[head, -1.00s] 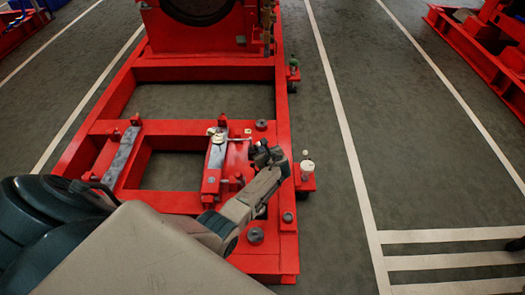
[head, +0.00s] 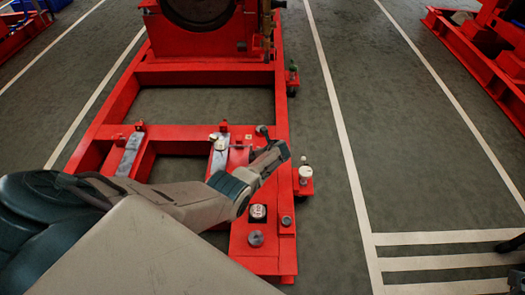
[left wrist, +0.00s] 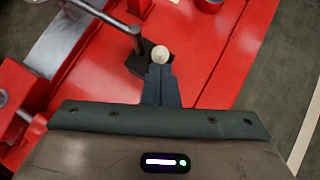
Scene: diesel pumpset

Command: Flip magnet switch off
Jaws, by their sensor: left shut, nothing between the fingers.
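In the left wrist view a small black block (left wrist: 135,62) with a thin metal post stands on the red frame; I take it for the magnet base. A round cream knob (left wrist: 160,53) shows at its right side. My left gripper (left wrist: 160,70) is shut and empty, its fingertips right at the knob; I cannot tell if they touch. The fingertips partly cover the block. In the head view my left gripper (head: 267,143) is over the right rail of the frame, and the switch is too small to make out there.
The red pumpset frame (head: 200,75) fills the middle. A cream-topped part (head: 305,172) sits on a bracket at its right. A black square part with a pale label (head: 258,212) lies below my wrist. Dark parts (head: 510,246) at the right edge are unclear.

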